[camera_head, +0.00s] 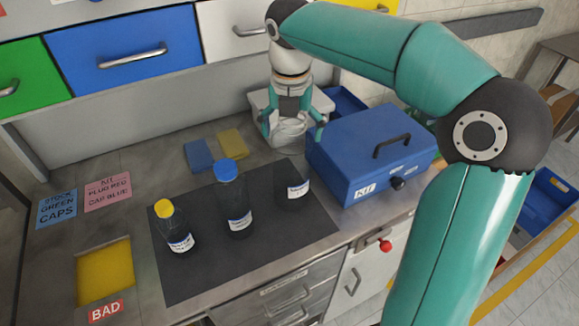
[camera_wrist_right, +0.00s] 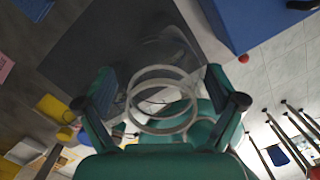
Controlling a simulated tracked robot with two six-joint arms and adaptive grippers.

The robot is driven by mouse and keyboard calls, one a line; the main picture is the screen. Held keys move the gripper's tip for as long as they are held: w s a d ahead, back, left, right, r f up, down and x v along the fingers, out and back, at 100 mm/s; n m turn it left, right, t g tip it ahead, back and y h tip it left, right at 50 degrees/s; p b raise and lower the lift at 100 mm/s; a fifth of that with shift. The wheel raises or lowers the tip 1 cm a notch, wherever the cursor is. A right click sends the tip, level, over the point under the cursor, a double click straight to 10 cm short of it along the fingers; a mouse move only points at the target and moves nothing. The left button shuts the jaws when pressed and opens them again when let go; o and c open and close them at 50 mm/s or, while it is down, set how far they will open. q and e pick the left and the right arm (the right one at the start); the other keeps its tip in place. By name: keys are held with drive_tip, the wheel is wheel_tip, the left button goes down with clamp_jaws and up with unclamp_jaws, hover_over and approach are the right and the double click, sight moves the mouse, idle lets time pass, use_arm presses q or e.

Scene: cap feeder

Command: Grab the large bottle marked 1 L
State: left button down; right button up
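A clear bottle with a white label (camera_head: 297,189) stands upright at the right of the dark mat (camera_head: 185,285); the label print is too small to read. My right gripper (camera_head: 292,124) points down above and behind it, with its fingers spread. In the right wrist view, clear round rims (camera_wrist_right: 162,72) that look like this bottle's neck lie between the parted fingers (camera_wrist_right: 160,88); firm contact does not show. A blue-capped bottle (camera_head: 238,200) stands mid-mat, and a smaller yellow-capped bottle (camera_head: 175,228) stands at its left. My left gripper is out of view.
A blue box marked KIT (camera_head: 345,165) stands close to the right of the clear bottle. Blue (camera_head: 198,154) and yellow (camera_head: 232,143) pads lie behind the mat. A yellow tray (camera_head: 104,272) is at the front left. The front of the mat is clear.

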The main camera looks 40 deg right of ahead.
drive_tip(key=c, duration=0.8)
drive_tip(key=shift+o, duration=0.2)
drive_tip(key=shift+r, duration=0.1)
